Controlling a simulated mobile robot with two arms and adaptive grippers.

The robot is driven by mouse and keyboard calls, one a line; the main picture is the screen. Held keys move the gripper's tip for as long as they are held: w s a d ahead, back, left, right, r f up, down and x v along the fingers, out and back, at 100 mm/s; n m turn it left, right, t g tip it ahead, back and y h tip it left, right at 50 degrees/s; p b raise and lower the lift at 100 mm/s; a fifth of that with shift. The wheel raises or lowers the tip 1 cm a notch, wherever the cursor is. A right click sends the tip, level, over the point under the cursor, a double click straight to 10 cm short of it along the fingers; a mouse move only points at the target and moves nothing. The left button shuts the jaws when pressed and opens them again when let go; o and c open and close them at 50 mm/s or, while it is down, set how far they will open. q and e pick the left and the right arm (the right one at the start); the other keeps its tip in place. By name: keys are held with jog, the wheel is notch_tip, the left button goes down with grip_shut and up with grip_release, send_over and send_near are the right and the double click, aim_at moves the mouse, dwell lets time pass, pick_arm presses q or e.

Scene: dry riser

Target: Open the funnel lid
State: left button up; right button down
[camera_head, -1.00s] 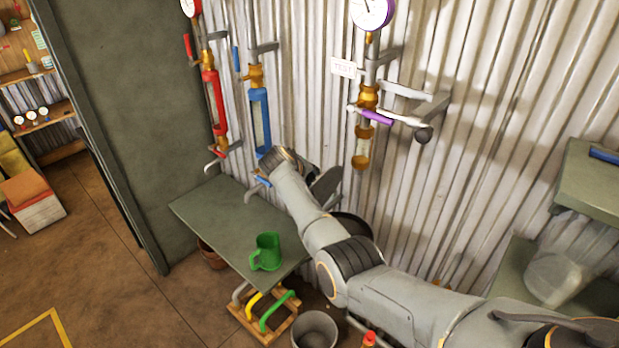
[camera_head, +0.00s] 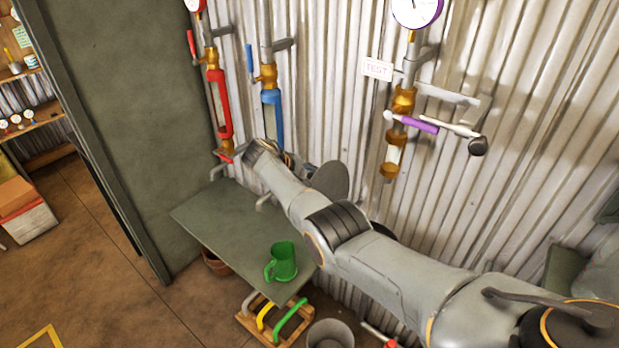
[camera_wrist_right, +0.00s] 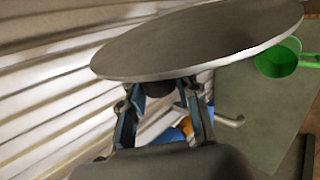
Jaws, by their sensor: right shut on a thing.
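The funnel lid (camera_head: 331,181) is a round grey disc. In the head view it stands tilted behind my right arm, near the wall. In the right wrist view the lid (camera_wrist_right: 205,42) spans the top of the picture. My right gripper (camera_wrist_right: 162,90) is shut on a dark knob on the lid's near side. In the head view the gripper's fingers are hidden by my wrist. A dark curved edge, seemingly the funnel (camera_head: 381,231), shows just behind my arm, mostly hidden. My left gripper is not in view.
A green table (camera_head: 222,232) bears a green mug (camera_head: 283,262) at its front. Red (camera_head: 219,105) and blue (camera_head: 272,118) pipes and a purple-handled valve (camera_head: 417,124) are on the corrugated wall. A grey bucket (camera_head: 330,334) stands on the floor.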

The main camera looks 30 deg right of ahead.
jog(key=shift+r, duration=0.15)
jog(key=c, duration=1)
grip_release()
jog(key=shift+c, duration=0.2)
jog(key=shift+a, duration=0.1)
jog(key=v, duration=1.2)
